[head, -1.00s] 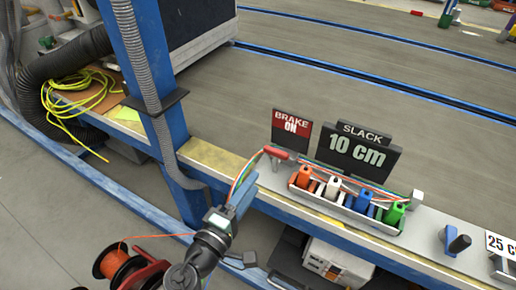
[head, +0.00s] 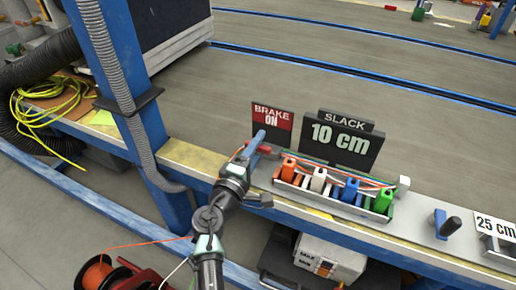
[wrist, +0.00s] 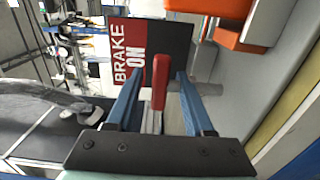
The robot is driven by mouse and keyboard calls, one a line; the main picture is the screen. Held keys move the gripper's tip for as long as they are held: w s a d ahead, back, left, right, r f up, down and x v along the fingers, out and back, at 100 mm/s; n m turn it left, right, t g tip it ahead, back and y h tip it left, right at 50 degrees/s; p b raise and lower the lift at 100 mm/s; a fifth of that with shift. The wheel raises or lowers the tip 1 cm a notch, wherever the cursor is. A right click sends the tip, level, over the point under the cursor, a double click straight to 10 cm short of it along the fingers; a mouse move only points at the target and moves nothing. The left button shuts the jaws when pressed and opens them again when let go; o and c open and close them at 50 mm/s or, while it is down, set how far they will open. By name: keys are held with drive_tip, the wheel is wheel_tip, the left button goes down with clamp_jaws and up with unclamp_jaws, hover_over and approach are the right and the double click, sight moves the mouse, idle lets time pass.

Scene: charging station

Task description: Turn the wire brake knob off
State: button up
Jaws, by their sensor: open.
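The wire brake knob, a red lever (wrist: 159,80), stands between the two blue fingers of my gripper (wrist: 158,92) in the wrist view. The fingers are open, with a gap visible on both sides of it. In the head view the red knob (head: 265,149) is partly hidden by my gripper (head: 257,144), which is at the left end of the shelf. The brake sign (head: 272,121) behind it reads BRAKE ON, and the sign also shows in the wrist view (wrist: 121,68).
Right of the knob stands a tray (head: 330,200) with orange, white, blue and green blocks. A SLACK 10 cm sign (head: 341,139) is behind it. A blue post (head: 110,70) rises at the left. A black-handled device (head: 446,226) is farther right.

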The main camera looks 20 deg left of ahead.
clamp_jaws()
drive_tip(key=shift+n+y, duration=0.3)
drive_tip(key=shift+y, duration=0.2)
drive_tip(key=shift+d+n+y+p, duration=0.15)
drive_tip(key=shift+n+y+p, duration=0.25)
drive_tip(key=shift+y+p, duration=0.2)
drive_tip(key=n+y+p, duration=0.1)
drive_tip(key=y, duration=0.1)
drive_tip(key=n+y+p, duration=0.1)
drive_tip(key=y, duration=0.1)
drive_tip(key=shift+r+n+g, duration=0.15)
drive_tip(key=shift+n+g, duration=0.15)
drive_tip(key=shift+g, duration=0.1)
drive_tip(key=shift+n+g+y+p, duration=0.3)
drive_tip(key=shift+n+y+p, duration=0.25)
drive_tip(key=shift+y, duration=0.15)
drive_tip(key=shift+n+g+y+p, duration=0.8)
drive_tip(key=shift+n+y+p, duration=0.25)
drive_tip(key=shift+y, duration=0.45)
drive_tip(key=shift+f+y, duration=0.2)
drive_tip(key=shift+y, duration=0.1)
